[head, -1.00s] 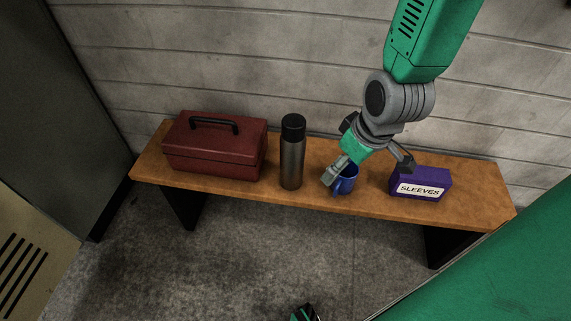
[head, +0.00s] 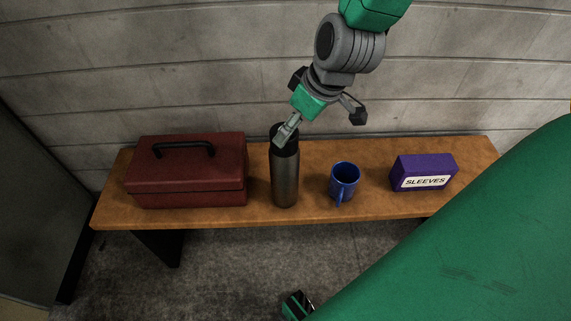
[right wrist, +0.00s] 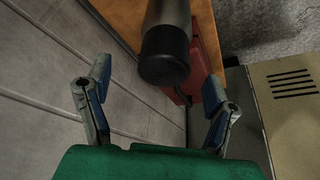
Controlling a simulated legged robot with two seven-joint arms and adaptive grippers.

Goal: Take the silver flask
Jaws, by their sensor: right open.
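The silver flask (head: 285,180) stands upright on the wooden bench, with a black cap. My right gripper (head: 318,128) is open and empty beside the flask's top, and one finger hides part of the cap in the head view. In the right wrist view, the flask's black cap (right wrist: 164,57) appears between the open fingers (right wrist: 157,80), nearer the right finger. I cannot tell whether a finger touches it. My left gripper cannot be made out.
The bench (head: 230,216) stands against a block wall. A dark red toolbox (head: 187,172) is left of the flask. A blue mug (head: 344,180) is just right of it, and a purple SLEEVES box (head: 423,172) is farther right. Bare bench lies between these things.

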